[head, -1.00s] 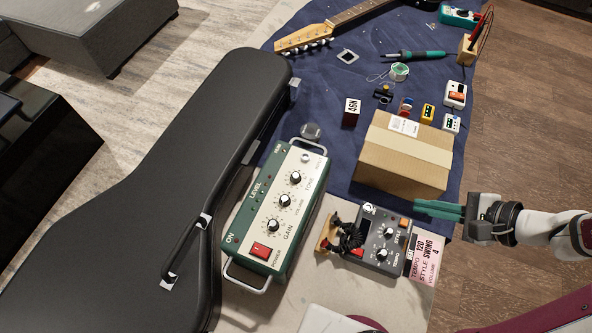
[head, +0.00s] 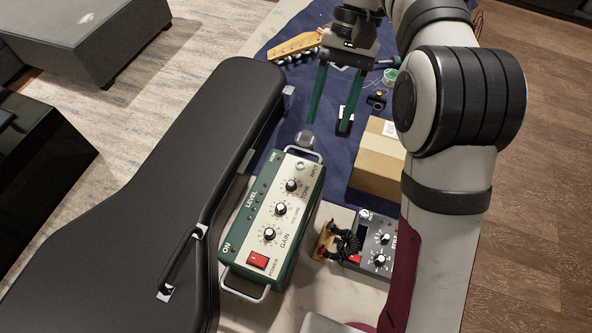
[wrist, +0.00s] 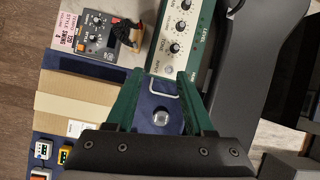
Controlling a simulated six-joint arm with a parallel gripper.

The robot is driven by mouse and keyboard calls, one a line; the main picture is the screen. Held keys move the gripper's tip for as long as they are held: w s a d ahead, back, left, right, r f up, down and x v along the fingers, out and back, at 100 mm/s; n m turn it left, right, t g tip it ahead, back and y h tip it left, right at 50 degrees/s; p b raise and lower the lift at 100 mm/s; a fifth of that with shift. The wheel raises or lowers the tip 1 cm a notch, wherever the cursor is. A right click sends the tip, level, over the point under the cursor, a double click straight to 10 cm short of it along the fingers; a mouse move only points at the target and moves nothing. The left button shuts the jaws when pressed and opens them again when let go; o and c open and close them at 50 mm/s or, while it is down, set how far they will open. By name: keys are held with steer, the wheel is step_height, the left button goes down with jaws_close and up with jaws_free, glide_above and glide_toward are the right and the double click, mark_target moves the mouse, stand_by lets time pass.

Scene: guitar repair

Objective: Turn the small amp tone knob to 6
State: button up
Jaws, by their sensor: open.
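The small amp (head: 243,240) is a green box with a pale control panel, lying face up on the bench beside the black case. Its tone knob (head: 291,185) is the black, silver-topped knob at the far end of the row. The tone knob also shows in the wrist view (wrist: 174,48); its pointer is too small to read. My gripper (head: 330,122) is open and empty, its two green fingers pointing down beyond the amp's far end. In the wrist view my gripper (wrist: 160,75) has the amp's far handle between its fingertips in the picture; it is apart from the knob.
The volume knob (head: 280,209) and gain knob (head: 269,234) sit close to the tone knob. A round silvery object (head: 305,139) lies just past the amp's far handle. A cardboard box (head: 375,175) and a drum pedal (head: 379,239) stand right. The black case (head: 130,190) borders the left.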

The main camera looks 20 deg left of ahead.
steer(key=s+a+r+t+h, duration=0.1)
steer(key=s+a+r+h, duration=0.15)
steer(key=a, duration=0.25)
glide_toward(291, 182)
steer(key=shift+n+y, duration=0.3)
steer(key=shift+y, duration=0.15)
steer(key=x, duration=0.8)
steer(key=shift+d+r, duration=0.1)
steer(key=shift+d, duration=0.3)
jaws_close()
